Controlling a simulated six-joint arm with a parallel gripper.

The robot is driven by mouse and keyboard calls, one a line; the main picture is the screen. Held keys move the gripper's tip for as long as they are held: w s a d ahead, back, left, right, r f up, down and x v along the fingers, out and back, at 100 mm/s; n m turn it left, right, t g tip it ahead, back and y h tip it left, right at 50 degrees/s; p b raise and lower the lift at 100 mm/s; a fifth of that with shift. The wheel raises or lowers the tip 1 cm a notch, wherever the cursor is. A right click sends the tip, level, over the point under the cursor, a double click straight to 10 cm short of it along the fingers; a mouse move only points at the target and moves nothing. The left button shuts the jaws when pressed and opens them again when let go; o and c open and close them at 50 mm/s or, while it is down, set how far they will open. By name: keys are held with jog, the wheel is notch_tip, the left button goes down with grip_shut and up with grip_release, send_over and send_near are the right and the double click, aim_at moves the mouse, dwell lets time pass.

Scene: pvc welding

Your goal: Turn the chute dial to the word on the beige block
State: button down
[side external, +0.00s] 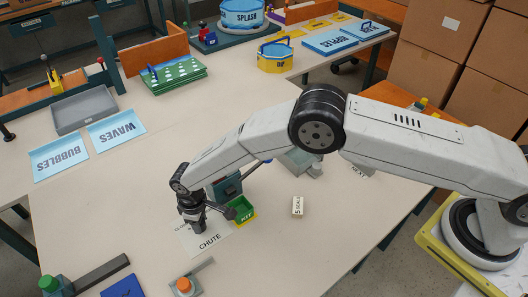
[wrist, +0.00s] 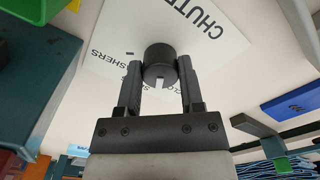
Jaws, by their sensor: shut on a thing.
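The chute dial (wrist: 160,55) is a dark round knob with a pale mark on the side nearest my gripper's base. It stands on a white plate (side external: 205,240) printed CHUTE, with words around the dial that are partly hidden. My gripper (wrist: 160,70) has one finger on each side of the dial and is shut on it. In the side view my gripper (side external: 196,222) points down at the plate and hides the dial. The beige block (side external: 298,206) lies on the table right of the plate; its small lettering is hard to read, perhaps SEALS.
A green and yellow bin (side external: 242,210) and a dark blue-grey housing (side external: 226,187) stand close beside my gripper. An orange-knobbed part (side external: 184,286) and a blue plate (side external: 124,287) lie at the front. The table left of the plate is clear.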

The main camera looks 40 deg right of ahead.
jog(key=m, duration=0.5)
jog(key=shift+m, duration=0.3)
dwell(0.4)
jog(key=shift+c, duration=1.1)
grip_release()
jog(key=shift+r, duration=3.95)
